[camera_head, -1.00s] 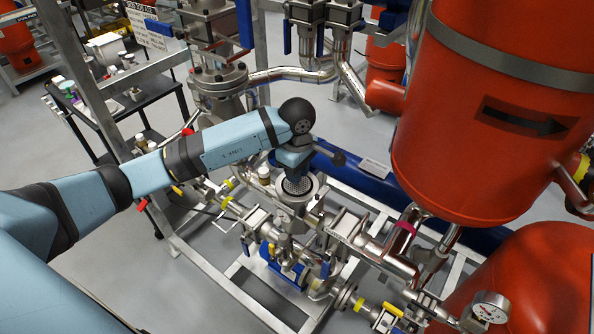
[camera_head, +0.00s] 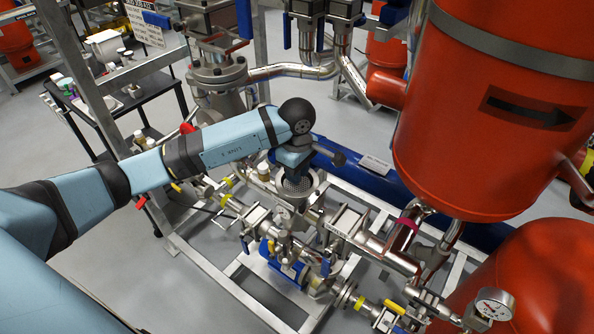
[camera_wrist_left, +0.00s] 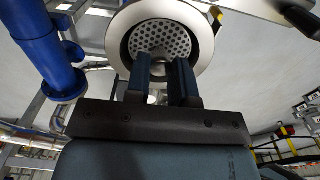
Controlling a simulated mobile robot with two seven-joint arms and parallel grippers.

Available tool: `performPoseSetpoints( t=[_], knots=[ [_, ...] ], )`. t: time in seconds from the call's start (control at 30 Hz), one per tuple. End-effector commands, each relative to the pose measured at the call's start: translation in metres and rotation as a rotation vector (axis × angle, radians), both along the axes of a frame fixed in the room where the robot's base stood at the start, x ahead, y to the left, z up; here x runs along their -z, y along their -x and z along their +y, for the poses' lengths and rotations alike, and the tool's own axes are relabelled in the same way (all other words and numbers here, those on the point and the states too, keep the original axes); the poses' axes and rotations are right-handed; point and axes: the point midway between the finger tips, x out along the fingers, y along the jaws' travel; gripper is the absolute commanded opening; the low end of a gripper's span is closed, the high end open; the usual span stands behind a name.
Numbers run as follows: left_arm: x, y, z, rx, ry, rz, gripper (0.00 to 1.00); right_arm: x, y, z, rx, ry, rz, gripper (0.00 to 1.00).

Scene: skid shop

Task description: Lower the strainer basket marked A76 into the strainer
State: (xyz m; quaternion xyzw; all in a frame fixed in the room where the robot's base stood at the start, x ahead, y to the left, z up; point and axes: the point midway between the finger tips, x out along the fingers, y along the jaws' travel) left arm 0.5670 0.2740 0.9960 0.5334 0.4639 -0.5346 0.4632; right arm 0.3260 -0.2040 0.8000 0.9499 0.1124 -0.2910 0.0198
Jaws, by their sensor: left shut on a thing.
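The strainer (camera_head: 290,199) is an open-topped metal body on the pipe skid, in the middle of the head view. The strainer basket (camera_head: 297,184) is perforated metal and sits at the strainer's mouth under my left gripper (camera_head: 293,168). In the left wrist view the basket (camera_wrist_left: 175,42) shows inside the strainer's round rim (camera_wrist_left: 115,42). The fingers of my left gripper (camera_wrist_left: 163,65) are shut on the basket at its middle. How deep the basket sits is hard to tell, and the A76 mark does not show. My right gripper is not in view.
A large red vessel (camera_head: 470,130) stands right of the strainer, with another red vessel (camera_head: 530,270) below it. Pipes, valves and a pressure gauge (camera_head: 494,304) crowd the skid. A black cart (camera_head: 130,100) stands at the left.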

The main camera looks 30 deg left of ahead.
Motion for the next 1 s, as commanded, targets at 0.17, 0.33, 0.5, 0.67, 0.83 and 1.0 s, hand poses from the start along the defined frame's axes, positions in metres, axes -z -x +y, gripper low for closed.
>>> performPoseSetpoints(
  t=[0.17, 0.33, 0.5, 0.67, 0.83, 1.0],
  knots=[
    [0.0, 0.0, 0.0, 0.0, 0.0, 0.0, 0.09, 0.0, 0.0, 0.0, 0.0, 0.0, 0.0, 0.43],
    [0.005, 0.0, 0.0, 0.0, 0.0, 0.0, 0.09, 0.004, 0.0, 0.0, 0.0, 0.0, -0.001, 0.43],
    [0.01, 0.0, 0.0, 0.0, 0.0, 0.0, 0.09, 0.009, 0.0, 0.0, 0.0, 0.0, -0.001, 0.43],
    [0.015, 0.0, 0.0, 0.0, -0.001, 0.001, 0.09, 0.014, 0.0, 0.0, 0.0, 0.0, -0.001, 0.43],
    [0.016, 0.0, 0.0, 0.0, -0.001, 0.001, 0.09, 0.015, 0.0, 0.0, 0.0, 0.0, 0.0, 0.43],
    [0.016, 0.0, 0.0, 0.0, 0.0, 0.0, 0.09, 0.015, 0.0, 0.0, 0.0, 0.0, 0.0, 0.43]
  ],
)
